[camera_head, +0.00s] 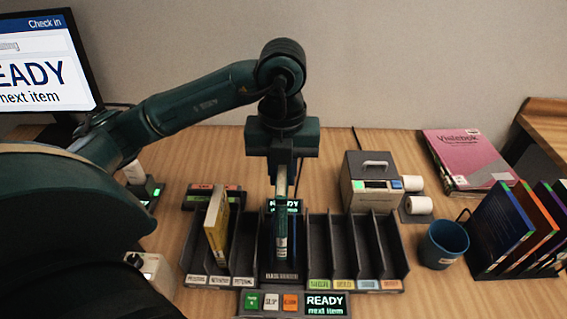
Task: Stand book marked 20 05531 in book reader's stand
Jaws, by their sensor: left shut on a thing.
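My left gripper (283,170) points down over the middle of the sorter and is shut on a thin book (281,220). The book is upright, with its narrow edge toward me and a small pale label low on it. The mark on it is too small to read. The book reader's stand (281,276) is the dark middle bay below and around the book, with a lit READY display behind it. I cannot tell whether the book's lower edge touches the stand. My right gripper is not in view.
A yellow book (217,228) stands in the left rack (190,255). The right rack (398,262) has several empty slots. A button panel (292,304) lies in front. A printer (371,180), blue cup (444,245), pink books (467,160) and a filled book rack (500,274) stand right.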

